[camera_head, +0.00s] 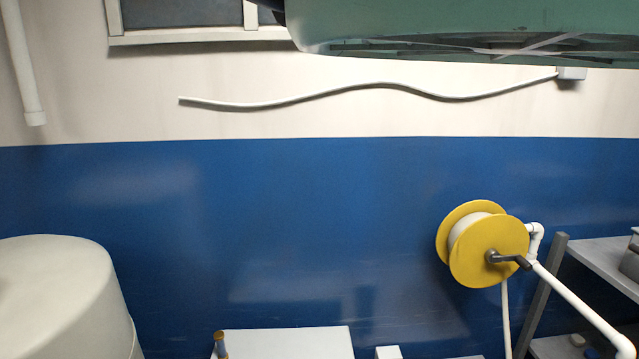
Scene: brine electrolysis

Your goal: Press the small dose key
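No small dose key can be made out in the head camera view. My gripper is not in view. A white flat-topped box or surface (285,343) shows at the bottom edge, cut off by the frame. A small blue and brownish upright piece (220,345) stands at its left end. A small white block (388,352) is just to its right. Whether any of these carries a key cannot be told.
A large white rounded tank (60,295) stands at the lower left. A yellow hose reel (487,245) with a dark crank is at the right, beside a grey shelf (605,270). A green body (470,28) hangs across the top right. A white cable (370,88) runs along the wall.

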